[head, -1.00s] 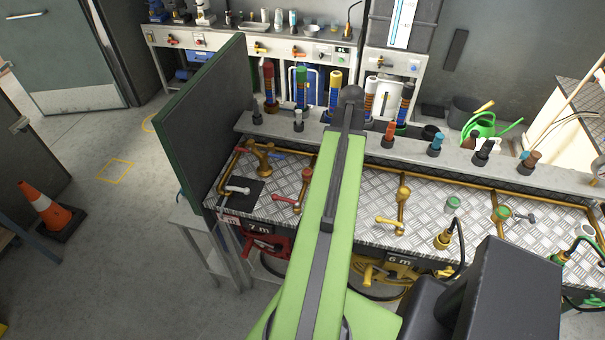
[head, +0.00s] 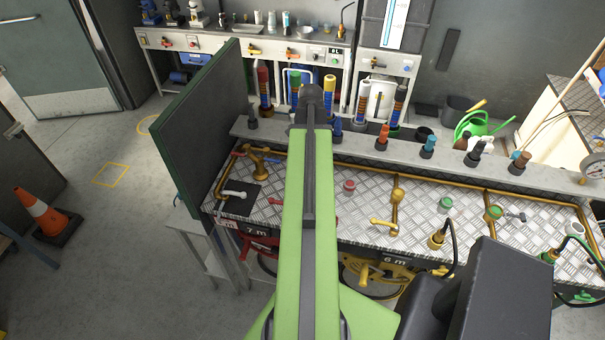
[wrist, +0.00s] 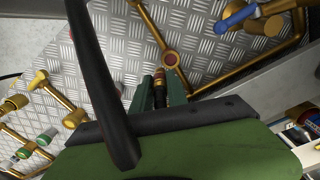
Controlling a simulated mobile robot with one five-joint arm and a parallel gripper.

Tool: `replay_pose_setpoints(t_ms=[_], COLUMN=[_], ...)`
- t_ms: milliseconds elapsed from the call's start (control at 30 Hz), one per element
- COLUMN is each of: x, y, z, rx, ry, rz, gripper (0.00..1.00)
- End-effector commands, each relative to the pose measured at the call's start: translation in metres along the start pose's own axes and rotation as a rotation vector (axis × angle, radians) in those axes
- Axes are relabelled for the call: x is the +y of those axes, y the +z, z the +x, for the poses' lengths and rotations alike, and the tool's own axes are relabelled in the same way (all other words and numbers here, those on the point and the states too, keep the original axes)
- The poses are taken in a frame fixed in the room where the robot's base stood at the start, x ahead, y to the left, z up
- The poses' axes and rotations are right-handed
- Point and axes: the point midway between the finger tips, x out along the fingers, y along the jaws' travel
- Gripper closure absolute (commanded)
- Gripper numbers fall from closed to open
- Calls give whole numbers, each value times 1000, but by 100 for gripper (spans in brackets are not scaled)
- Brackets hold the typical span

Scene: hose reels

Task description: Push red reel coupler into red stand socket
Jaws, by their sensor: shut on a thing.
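In the wrist view my gripper (wrist: 160,98) is shut on the red reel coupler (wrist: 158,78), a dark fitting with a brass and reddish end. The red stand socket (wrist: 172,58), a brass ring with a red centre on a brass pipe, lies just beyond and to the right of the coupler's tip. The two look apart in the picture; their depth gap is unclear. A thick black hose crosses in front of the gripper. In the head view my own arm hides the gripper, coupler and socket. The red reel (head: 262,243) shows under the bench, left of my arm.
A brass tap with a blue lever (wrist: 235,18) stands right of the socket in the wrist view. A loose red cap (head: 349,187) lies on the checker-plate bench (head: 330,210). A dark panel (head: 200,125) stands at the bench's left end. Nozzles line the back shelf.

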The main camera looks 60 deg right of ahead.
Motion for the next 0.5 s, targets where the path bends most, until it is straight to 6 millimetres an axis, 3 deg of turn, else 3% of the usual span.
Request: replay_pose_setpoints(t_ms=[33, 167, 333, 500], x=[-11, -24, -26, -26], y=[1, 5, 6, 6], z=[12, 16, 17, 45], rx=[0, 0, 0, 0], ry=[0, 0, 0, 0], rz=[-4, -2, 0, 0], gripper=[100, 100, 100, 100])
